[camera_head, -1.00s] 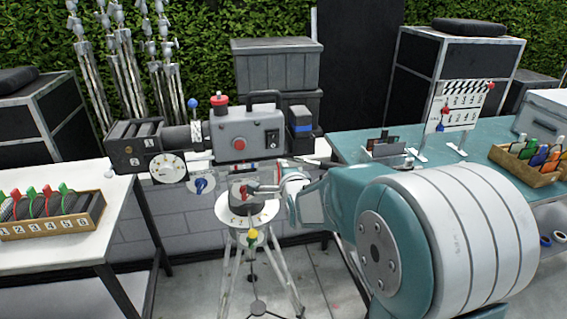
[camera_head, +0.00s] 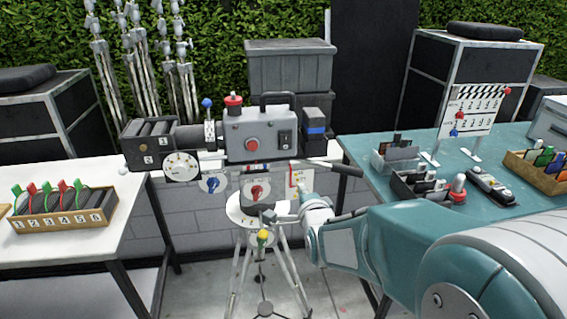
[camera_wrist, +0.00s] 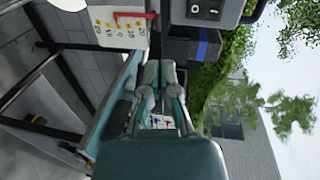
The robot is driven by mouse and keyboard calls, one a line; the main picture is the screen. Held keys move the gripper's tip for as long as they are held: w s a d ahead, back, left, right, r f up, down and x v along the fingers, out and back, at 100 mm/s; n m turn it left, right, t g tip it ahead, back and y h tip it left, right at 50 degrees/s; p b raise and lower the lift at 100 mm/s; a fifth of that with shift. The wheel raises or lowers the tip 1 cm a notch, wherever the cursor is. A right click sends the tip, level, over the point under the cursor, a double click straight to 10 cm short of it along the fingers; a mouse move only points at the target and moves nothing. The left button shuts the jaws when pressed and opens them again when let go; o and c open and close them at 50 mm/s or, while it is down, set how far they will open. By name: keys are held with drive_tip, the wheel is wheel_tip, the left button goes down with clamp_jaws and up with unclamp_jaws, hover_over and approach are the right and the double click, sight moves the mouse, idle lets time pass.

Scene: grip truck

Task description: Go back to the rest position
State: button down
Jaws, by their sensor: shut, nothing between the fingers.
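My gripper (camera_wrist: 160,75) shows in the wrist view as two grey fingers close together beyond my teal wrist, shut and empty. In the head view my arm reaches in from the lower right, its wrist end to the right of the tripod head. I cannot make out the fingertips there. A grey film camera (camera_head: 256,135) with a red knob stands on a tripod (camera_head: 240,265). Below its body is a panel with a red knob (camera_head: 257,191). In the wrist view a pale panel with a red lever (camera_wrist: 118,22) lies at the top, apart from the fingers.
On the left, a white table (camera_head: 140,190) holds a numbered wooden rack (camera_head: 62,220). On the right, a teal table (camera_head: 480,152) holds a clapperboard (camera_head: 478,112), small trays (camera_head: 425,187) and a wooden box (camera_head: 545,170). Grey crates (camera_head: 290,65) stand behind the camera.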

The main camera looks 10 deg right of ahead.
drive_tip(key=s+r+n+g, duration=0.1)
drive_tip(key=s+n+g, duration=0.9)
drive_tip(key=s+n, duration=0.7)
drive_tip(key=s, duration=1)
drive_tip(key=shift+s, duration=0.2)
